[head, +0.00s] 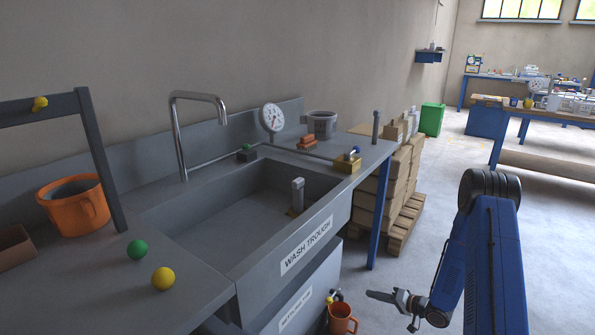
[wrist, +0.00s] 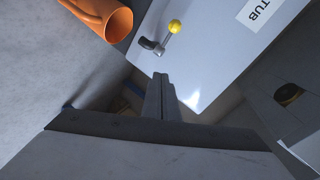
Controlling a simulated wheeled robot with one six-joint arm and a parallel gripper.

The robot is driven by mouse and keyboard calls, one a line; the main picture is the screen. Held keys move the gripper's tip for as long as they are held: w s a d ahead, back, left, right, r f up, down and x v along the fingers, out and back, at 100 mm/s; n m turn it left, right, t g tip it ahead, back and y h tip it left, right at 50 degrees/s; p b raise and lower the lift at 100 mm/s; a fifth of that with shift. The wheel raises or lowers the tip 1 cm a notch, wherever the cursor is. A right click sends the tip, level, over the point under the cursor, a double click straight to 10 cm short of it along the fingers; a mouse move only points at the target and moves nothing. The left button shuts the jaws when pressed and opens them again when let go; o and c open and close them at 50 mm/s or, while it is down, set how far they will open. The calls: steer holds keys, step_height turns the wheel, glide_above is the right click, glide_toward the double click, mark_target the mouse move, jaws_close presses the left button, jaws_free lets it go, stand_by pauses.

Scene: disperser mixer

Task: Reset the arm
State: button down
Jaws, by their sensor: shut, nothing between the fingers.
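My blue arm (head: 492,262) reaches down at the right of the head view. My gripper (head: 370,294) points left at its end, low in front of the trough unit, with its fingers together and nothing held. In the wrist view, my gripper (wrist: 158,78) shows shut in the middle, seen against a pale panel marked TUB. A small lever with a yellow ball knob (wrist: 175,27) stands out from that panel just beyond the fingertips. Whether they touch it I cannot tell; they look apart.
An orange jug (head: 341,319) stands on the floor below the panel and shows in the wrist view (wrist: 118,25). The grey wash trough (head: 307,246) is at the left. Boxes on a pallet (head: 400,222) stand behind. Open floor lies around my arm.

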steer(key=d+r+n+h, duration=0.1)
steer(key=d+r+h, duration=0.15)
steer(key=r, duration=0.65)
steer(key=d+r+h, duration=0.2)
steer(key=r+h, duration=0.2)
steer(key=r, duration=0.5)
steer(key=d+r+n+h, duration=0.1)
steer(key=d+r+h, duration=0.25)
steer(key=r, duration=0.55)
steer(key=s+r+h, duration=0.3)
steer(key=s+r, duration=0.8)
steer(key=s, duration=0.1)
steer(key=s+a+r+g, duration=0.1)
steer(key=s+a, duration=0.2)
steer(key=s, duration=0.7)
steer(key=s+a+r+g+y, duration=0.1)
steer(key=s+a+r, duration=0.1)
steer(key=s, duration=0.9)
steer(key=s+a+r+n+g+y, duration=0.1)
steer(key=s+a, duration=0.4)
steer(key=s, duration=0.6)
steer(key=shift+s+r+g, duration=0.15)
steer(key=shift+r+g, duration=0.45)
steer(key=shift+r, duration=0.05)
steer(key=shift+d, duration=0.1)
